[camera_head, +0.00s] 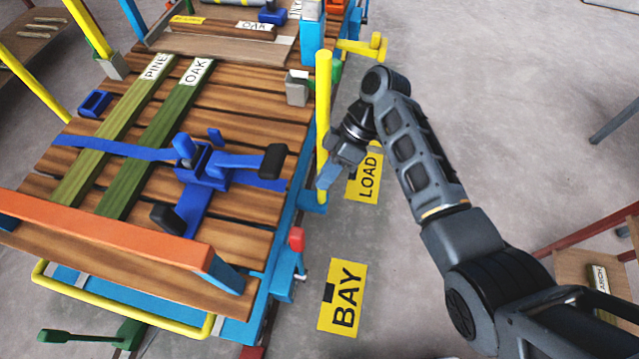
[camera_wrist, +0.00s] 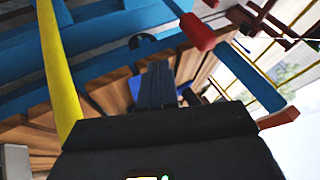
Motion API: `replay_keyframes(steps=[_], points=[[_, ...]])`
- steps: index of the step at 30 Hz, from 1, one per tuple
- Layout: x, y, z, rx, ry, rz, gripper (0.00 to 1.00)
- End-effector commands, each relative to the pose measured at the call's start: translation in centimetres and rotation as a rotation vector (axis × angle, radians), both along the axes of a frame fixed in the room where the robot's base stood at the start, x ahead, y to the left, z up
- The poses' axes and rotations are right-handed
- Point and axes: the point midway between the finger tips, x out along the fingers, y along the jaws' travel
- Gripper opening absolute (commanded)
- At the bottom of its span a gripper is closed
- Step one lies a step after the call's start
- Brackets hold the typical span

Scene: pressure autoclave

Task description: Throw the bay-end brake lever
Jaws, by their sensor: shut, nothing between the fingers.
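The bay-end brake lever, with a red knob (camera_head: 296,240) on a blue mount, stands at the cart's right side beside the BAY sign (camera_head: 343,297). In the wrist view its red knob (camera_wrist: 197,33) shows at the top, right of the fingers. My gripper (camera_head: 328,178) is beside the cart's right edge, close to a yellow post (camera_head: 323,110), apart from the lever and farther back than it. The fingers (camera_wrist: 155,88) are shut and empty. The lever's lower end is partly hidden by the cart's blue frame.
The slatted cart deck (camera_head: 262,125) carries green boards (camera_head: 150,150) and a blue strap clamp (camera_head: 205,165). A yellow bar (camera_head: 120,300) and an orange rail (camera_head: 110,235) bound its near end. A LOAD sign (camera_head: 366,178) lies beyond my gripper. The floor right of the BAY sign is clear.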

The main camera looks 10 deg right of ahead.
Motion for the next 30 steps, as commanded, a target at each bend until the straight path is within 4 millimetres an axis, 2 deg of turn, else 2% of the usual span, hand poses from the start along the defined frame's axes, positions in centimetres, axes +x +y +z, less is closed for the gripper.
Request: replay_keyframes(steps=[12, 16, 21, 30], points=[[-2.7, 4.3, -6.4, -0.001, 0.003, 0.002, 0.0], [-4.6, 5.0, -5.9, 0.0, 0.001, 0.002, 0.0], [-6.0, 5.5, -6.0, -0.001, 0.001, 0.001, 0.0], [-6.4, 5.6, -6.1, -0.001, 0.0, 0.0, 0.0]])
